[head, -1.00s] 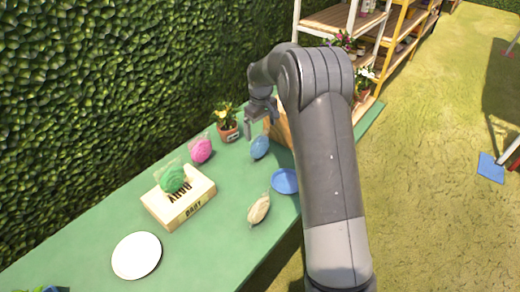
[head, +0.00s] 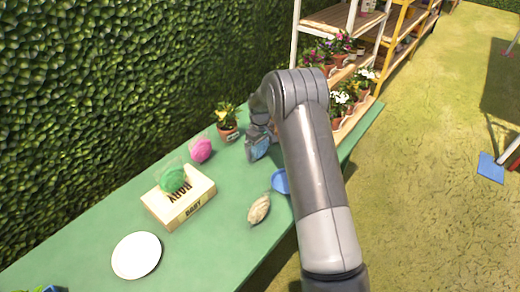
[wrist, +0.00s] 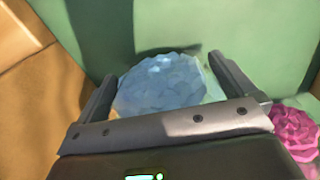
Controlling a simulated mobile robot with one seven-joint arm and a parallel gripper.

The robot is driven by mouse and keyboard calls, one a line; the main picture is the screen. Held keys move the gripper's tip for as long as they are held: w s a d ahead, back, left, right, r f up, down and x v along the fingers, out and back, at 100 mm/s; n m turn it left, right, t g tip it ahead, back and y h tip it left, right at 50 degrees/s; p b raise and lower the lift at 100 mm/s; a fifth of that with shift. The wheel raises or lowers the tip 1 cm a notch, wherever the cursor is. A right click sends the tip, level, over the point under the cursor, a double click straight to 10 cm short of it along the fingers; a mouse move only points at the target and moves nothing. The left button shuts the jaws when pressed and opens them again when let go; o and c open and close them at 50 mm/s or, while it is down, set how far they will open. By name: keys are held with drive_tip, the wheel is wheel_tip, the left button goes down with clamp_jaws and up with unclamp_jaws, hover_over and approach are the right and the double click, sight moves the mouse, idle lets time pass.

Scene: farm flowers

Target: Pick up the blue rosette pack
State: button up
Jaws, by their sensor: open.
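The blue rosette pack (head: 258,150) lies on the green table, partly hidden by my arm in the head view. In the wrist view the blue rosette pack (wrist: 162,82) shows between the two fingers of my gripper (wrist: 160,75). The fingers are apart, one on each side of it. I cannot tell whether they touch it. In the head view my gripper (head: 256,143) is right over the pack.
A pink rosette pack (head: 201,150) lies left of my gripper, with a potted yellow flower (head: 228,120) behind. A green rosette pack (head: 173,179) sits on a box (head: 190,208). A cream pack (head: 259,209), blue plate (head: 280,181) and white plate (head: 137,255) are nearer.

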drive_tip(key=shift+f, duration=0.7)
drive_tip(key=shift+c, duration=0.2)
drive_tip(key=c, duration=1)
drive_tip(key=shift+r, duration=0.2)
